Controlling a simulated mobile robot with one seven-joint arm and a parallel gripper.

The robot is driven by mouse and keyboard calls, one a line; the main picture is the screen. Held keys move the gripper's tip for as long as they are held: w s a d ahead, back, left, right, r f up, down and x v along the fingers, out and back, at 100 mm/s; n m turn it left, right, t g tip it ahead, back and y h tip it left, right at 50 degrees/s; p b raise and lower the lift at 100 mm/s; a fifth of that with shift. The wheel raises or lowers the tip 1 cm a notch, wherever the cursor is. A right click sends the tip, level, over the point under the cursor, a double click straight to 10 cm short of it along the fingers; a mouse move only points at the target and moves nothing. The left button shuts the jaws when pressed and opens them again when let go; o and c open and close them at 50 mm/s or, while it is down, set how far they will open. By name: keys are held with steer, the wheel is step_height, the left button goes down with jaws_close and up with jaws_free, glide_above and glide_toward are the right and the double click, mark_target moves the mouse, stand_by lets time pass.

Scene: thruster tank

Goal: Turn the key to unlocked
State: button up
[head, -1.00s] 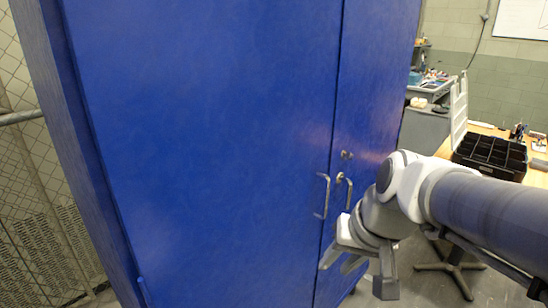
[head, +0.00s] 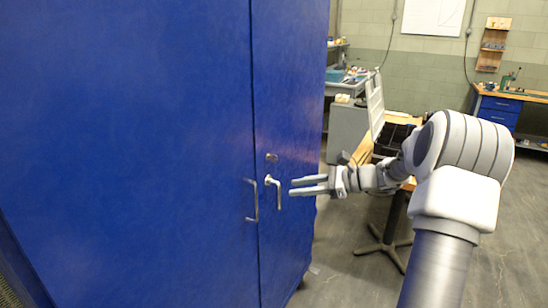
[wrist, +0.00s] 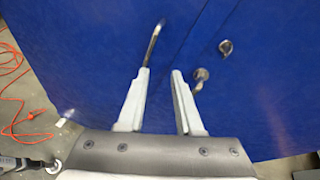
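The small metal key (head: 272,157) sits in the right door of the blue cabinet (head: 130,150), above the lever handle (head: 275,190). Its turn angle is too small to read. In the wrist view the key (wrist: 226,47) stands out from the blue door, up and right of the fingertips. My gripper (head: 290,186) is open and empty, just right of the lever handle and lower than the key. In the wrist view my gripper (wrist: 160,73) has its fingers apart, and the right finger partly covers the lever handle (wrist: 201,75).
A metal pull handle (head: 251,201) is on the left door beside the seam; it also shows in the wrist view (wrist: 153,42). Behind my arm are a wooden table and a black organizer (head: 392,139). An orange cord (wrist: 22,120) lies on the floor. Open floor lies right of the cabinet.

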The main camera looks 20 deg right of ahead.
steer(key=d+r+m+t, duration=0.2)
steer(key=d+m+t, duration=0.25)
steer(key=d, duration=0.55)
steer(key=p, duration=0.1)
glide_toward(274, 159)
steer(key=shift+m, duration=0.35)
steer(key=x, duration=0.8)
steer(key=shift+w+r, duration=0.1)
steer(key=shift+w, duration=0.15)
jaws_close()
